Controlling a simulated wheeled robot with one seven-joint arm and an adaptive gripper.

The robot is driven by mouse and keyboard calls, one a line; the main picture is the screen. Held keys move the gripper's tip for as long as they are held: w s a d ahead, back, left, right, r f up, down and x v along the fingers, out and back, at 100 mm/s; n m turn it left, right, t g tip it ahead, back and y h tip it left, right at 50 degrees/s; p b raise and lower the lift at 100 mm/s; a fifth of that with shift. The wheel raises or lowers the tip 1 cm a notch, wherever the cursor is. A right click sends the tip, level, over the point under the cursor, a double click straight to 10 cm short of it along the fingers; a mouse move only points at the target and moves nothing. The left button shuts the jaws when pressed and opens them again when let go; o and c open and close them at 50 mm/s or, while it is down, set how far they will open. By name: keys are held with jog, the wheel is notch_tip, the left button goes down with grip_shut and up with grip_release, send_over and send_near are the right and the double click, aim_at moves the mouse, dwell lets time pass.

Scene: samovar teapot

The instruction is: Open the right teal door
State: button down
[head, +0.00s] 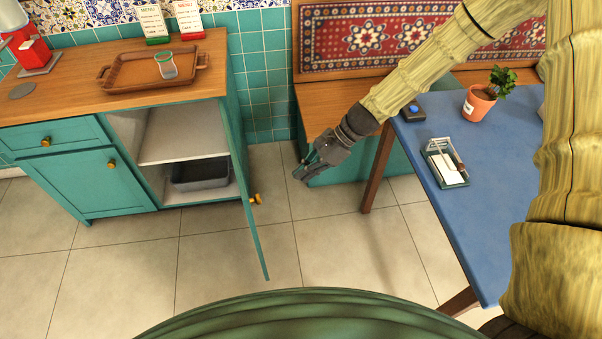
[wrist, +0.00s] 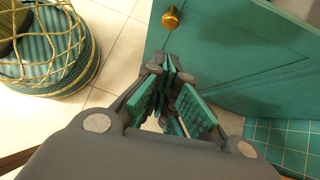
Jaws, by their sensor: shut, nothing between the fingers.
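The right teal door (head: 247,200) of the cabinet stands swung wide open, seen nearly edge-on in the head view. Its brass knob (head: 256,199) is on the side facing my arm. In the wrist view the door's teal face (wrist: 245,50) fills the upper right, with the knob (wrist: 171,18) at the top. My gripper (head: 302,172) is shut and empty, in the air to the right of the door. In the wrist view its fingertips (wrist: 170,68) are below the knob and apart from it. Whether they touch the door face is unclear.
The open cabinet shows a shelf (head: 185,132) and a grey bin (head: 200,174). The left door (head: 80,182) is closed. A blue table (head: 450,205) stands at right, a wooden bench (head: 340,105) behind. Tiled floor (head: 330,245) is clear between cabinet and table.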

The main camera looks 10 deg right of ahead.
jog(key=a+r+p+x, duration=0.1)
jog(key=x, duration=0.9)
jog(key=shift+s+a, duration=0.2)
jog(key=shift+a, duration=0.5)
jog(key=shift+a+r, duration=0.1)
